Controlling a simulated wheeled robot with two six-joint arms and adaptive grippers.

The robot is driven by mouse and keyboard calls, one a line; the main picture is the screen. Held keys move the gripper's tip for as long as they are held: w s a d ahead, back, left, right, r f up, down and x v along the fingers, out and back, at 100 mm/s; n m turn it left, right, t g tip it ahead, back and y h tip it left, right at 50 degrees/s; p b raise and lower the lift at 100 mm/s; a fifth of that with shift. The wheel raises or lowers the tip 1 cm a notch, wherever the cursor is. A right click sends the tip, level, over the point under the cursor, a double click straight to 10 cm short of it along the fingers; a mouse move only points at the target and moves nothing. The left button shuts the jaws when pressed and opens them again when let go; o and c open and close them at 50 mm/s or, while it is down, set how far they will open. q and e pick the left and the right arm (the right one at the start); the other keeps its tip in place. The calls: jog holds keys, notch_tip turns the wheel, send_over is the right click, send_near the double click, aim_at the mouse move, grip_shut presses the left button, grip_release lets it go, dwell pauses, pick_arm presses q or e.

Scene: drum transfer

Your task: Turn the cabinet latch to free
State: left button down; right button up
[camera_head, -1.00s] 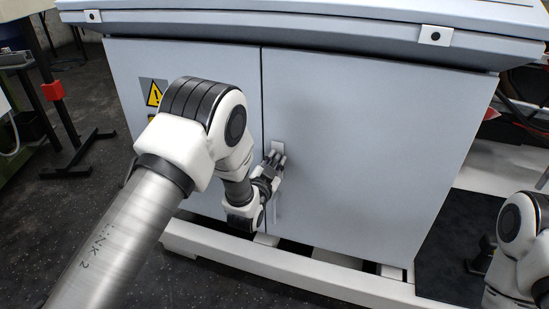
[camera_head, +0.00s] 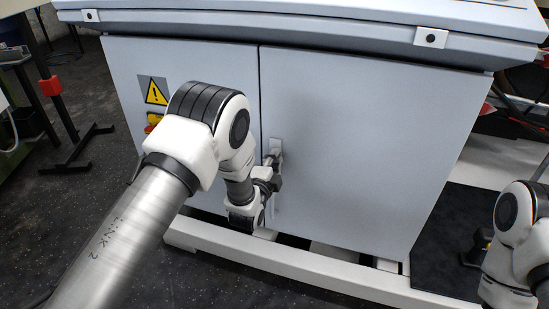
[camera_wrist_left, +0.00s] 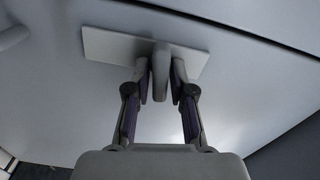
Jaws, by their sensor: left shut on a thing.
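The grey cabinet (camera_head: 360,140) stands in front of me with two doors and a vertical seam between them. The latch (camera_wrist_left: 160,62) is a grey lever on a pale rectangular plate (camera_wrist_left: 110,46), seen close in the left wrist view. In the head view the latch plate (camera_head: 275,145) shows just right of the seam. My left gripper (camera_head: 272,170) reaches the latch, and in the left wrist view its two fingers (camera_wrist_left: 160,80) are closed on the lever from both sides. In the head view my arm and gripper hide most of the lever. My right gripper does not show.
A pale handle (camera_head: 276,208) is below the latch on the right door. A yellow warning sign (camera_head: 154,91) is on the left door. A white base frame (camera_head: 290,272) runs along the cabinet's foot. A black stand with a red part (camera_head: 51,86) is at the left.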

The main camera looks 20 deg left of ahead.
pick_arm(q)
jog(key=shift+f+m, duration=0.15)
jog(key=shift+m, duration=0.95)
jog(key=c, duration=1.2)
grip_release()
jog(key=shift+o, duration=0.2)
jog(key=s, duration=1.2)
jog(key=shift+a, duration=0.2)
